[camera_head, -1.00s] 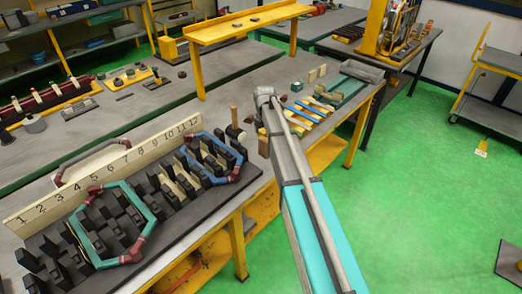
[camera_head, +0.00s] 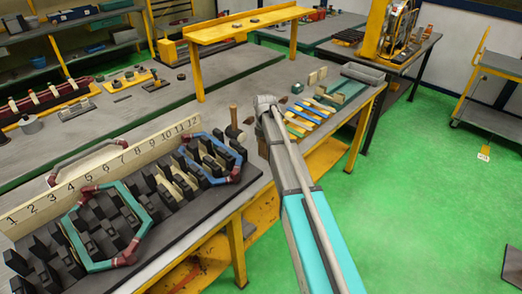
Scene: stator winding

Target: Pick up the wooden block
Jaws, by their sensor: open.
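Two small upright wooden blocks, a nearer one (camera_head: 312,79) and a farther one (camera_head: 323,73), stand on the workbench (camera_head: 225,99) toward its far right part. Another pale wooden piece (camera_head: 338,98) lies in or at the green tray; I cannot tell which of them is the task's block. My arm reaches in from the bottom, and its grey end is over the bench, left of the blue and yellow strips. My gripper's fingers are hidden behind the arm. No block is seen held.
A numbered strip (camera_head: 110,165), black slotted fixtures and a teal hexagonal coil (camera_head: 72,230) fill the bench's near left. A mallet (camera_head: 235,128) stands left of my arm. A raised yellow shelf (camera_head: 240,28) is behind.

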